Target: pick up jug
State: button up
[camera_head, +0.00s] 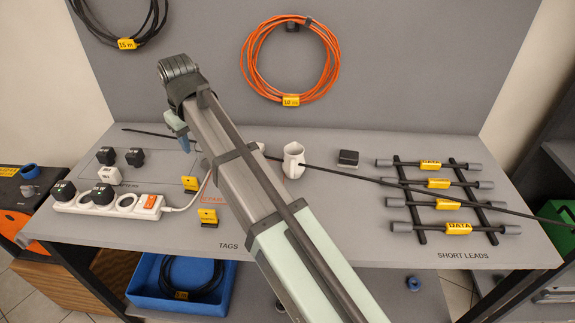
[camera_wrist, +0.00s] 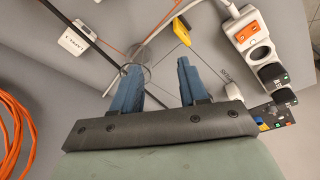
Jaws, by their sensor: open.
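A white jug (camera_head: 293,160), with an open, notched top, stands upright on the grey worktop just right of my arm. My gripper (camera_head: 182,138) hangs over the left back part of the worktop, well to the left of the jug and apart from it. Its blue fingers are partly hidden by the arm. In the wrist view my gripper (camera_wrist: 158,78) is open, with nothing held between its fingers. A clear round object (camera_wrist: 135,74) shows at the left finger's tip; I cannot tell what it is.
A long dark rod or cable (camera_head: 400,186) crosses the worktop, close by the jug. A white power strip (camera_head: 108,203), yellow tags (camera_head: 188,183), a black block (camera_head: 348,158) and a rack of short leads (camera_head: 438,183) lie around. An orange coil (camera_head: 291,100) hangs behind.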

jog(key=w+d+m, duration=0.3)
jog(key=d+m, duration=0.2)
jog(key=d, duration=0.7)
jog(key=m+g+h, duration=0.1)
jog(key=m+g, duration=0.1)
jog(key=m, duration=0.4)
send_over(292, 165)
jog(key=shift+s+f, duration=0.1)
jog(key=shift+f, duration=6.55)
grip_shut()
